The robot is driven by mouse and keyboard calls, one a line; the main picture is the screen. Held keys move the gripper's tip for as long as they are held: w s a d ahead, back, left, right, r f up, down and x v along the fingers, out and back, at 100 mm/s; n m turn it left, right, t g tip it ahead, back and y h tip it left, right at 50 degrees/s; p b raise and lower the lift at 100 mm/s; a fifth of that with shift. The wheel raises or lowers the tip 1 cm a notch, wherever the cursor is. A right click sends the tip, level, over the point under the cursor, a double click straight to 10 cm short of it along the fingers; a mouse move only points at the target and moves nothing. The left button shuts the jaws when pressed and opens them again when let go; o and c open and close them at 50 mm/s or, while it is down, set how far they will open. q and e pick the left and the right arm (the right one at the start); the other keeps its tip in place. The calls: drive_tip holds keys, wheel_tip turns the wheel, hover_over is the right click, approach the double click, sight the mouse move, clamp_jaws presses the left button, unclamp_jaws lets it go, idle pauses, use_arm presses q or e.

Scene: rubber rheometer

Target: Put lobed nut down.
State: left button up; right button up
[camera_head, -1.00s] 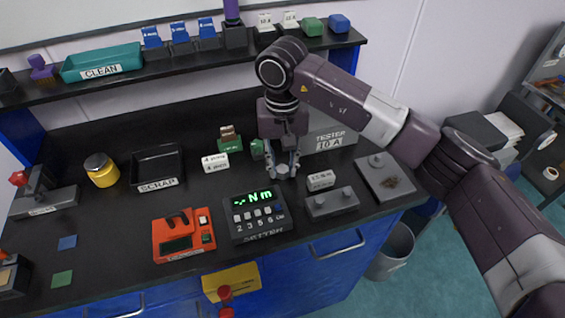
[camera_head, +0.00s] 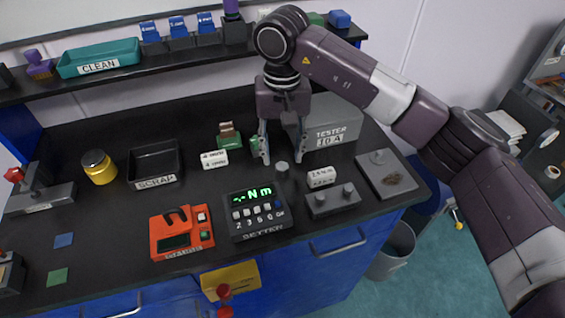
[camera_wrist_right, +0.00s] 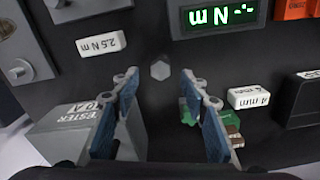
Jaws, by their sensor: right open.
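A small grey piece with an angular top, which I take for the lobed nut (camera_head: 282,168), stands on the black bench just behind the torque setter. In the right wrist view the nut (camera_wrist_right: 160,70) shows beyond the gap between the fingers, touching neither. My right gripper (camera_head: 281,158) is open and empty, its fingers apart, above and behind the nut. Its two blue-padded fingers also show in the right wrist view (camera_wrist_right: 158,85). My left gripper is not in view.
The setter (camera_head: 256,214) with a green display stands in front of the nut. A grey block with two knobs (camera_head: 332,201) and a 2.5 N m label (camera_head: 321,177) are to the right. The tester box (camera_head: 333,127) and small green pieces (camera_head: 229,138) are close to the fingers.

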sight(282, 166)
wheel_tip(282, 166, up, 8)
drive_tip(key=b, duration=0.2)
drive_tip(key=shift+r, duration=0.25)
